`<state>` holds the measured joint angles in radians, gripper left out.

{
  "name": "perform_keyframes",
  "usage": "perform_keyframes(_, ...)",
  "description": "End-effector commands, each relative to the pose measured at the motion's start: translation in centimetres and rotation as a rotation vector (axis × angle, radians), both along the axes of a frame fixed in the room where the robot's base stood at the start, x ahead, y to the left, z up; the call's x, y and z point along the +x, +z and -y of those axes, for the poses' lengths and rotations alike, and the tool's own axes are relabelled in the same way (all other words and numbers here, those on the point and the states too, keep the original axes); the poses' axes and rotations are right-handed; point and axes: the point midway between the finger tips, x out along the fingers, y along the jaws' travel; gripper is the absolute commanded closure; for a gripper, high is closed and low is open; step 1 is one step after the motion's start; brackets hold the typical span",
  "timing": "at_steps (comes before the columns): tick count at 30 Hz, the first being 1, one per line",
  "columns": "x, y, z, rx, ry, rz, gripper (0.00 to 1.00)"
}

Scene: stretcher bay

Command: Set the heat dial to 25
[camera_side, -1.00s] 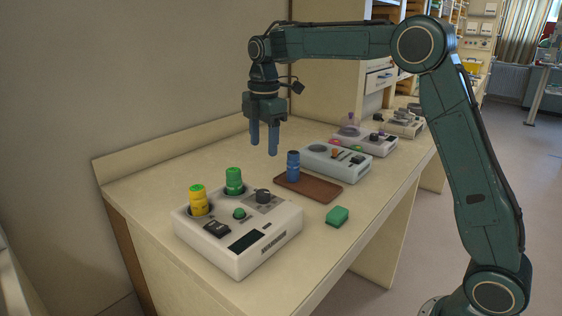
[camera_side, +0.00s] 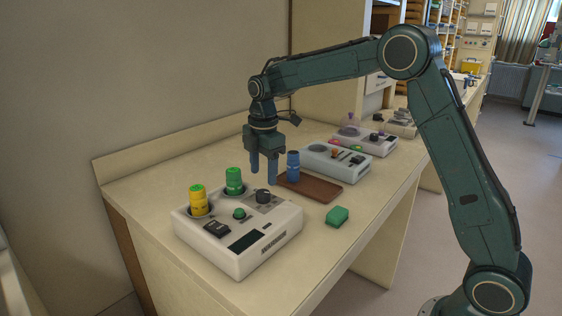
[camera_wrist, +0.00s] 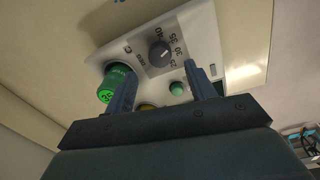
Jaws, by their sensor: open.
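The heat dial (camera_side: 263,196) is a dark round knob on top of the white warmer unit (camera_side: 270,252), near its back right. In the wrist view the dial (camera_wrist: 159,53) has a pale pointer mark and a printed scale with 30, 35 and 40 legible beside it. The mark's exact reading is too small to tell. My gripper (camera_side: 263,177) points down, open and empty, a little above the dial. In the wrist view the dial shows between and beyond the fingers, which do not appear to touch it.
A green-capped bottle (camera_side: 234,181) and a yellow one (camera_side: 198,201) stand in the unit's wells. A green button (camera_side: 239,213) is near the dial. A blue bottle (camera_side: 293,165) stands on a brown mat (camera_side: 320,190); a green block (camera_side: 337,216) lies in front.

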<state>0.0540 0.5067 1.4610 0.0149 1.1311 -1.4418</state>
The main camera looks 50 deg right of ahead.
Motion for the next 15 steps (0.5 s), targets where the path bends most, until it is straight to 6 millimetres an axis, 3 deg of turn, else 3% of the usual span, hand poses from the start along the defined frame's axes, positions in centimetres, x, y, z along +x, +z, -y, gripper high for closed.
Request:
perform_keyframes(6,0.1,-3.3,0.0,0.001,0.000,-0.003,0.45)
perform_keyframes(15,0.2,-5.7,0.0,0.000,0.000,0.000,0.45)
